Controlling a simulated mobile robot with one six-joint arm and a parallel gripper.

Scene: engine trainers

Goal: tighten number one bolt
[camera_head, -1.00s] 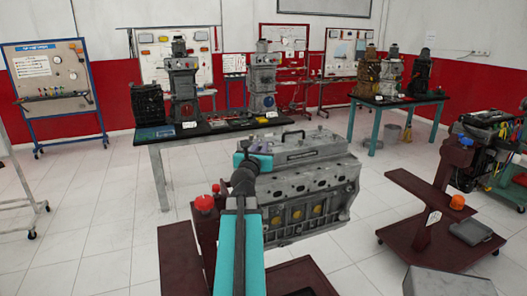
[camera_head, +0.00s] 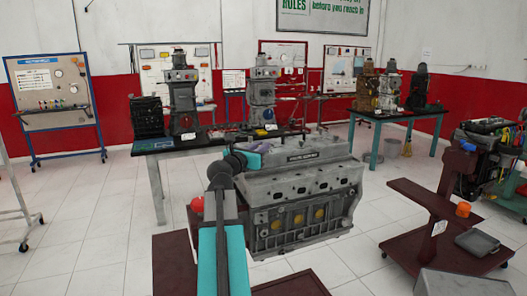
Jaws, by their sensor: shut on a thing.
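A grey engine block (camera_head: 300,195) with round yellowish plugs along its side stands in the middle of the head view. A grey cover with a dark label strip (camera_head: 302,157) lies along its top. No bolt marked number one can be made out. My arm reaches up from the bottom centre, and its teal and dark wrist end is at the block's upper left corner. My gripper's jaws cannot be seen; they seem hidden behind the wrist or the block. Whether the arm touches the block cannot be told.
A red knob (camera_head: 197,204) tops a dark red stand left of the block. Behind is a black-topped bench (camera_head: 157,146) with engines. A dark red trolley (camera_head: 428,205) stands at right, with an orange knob (camera_head: 463,209). White floor is free at left.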

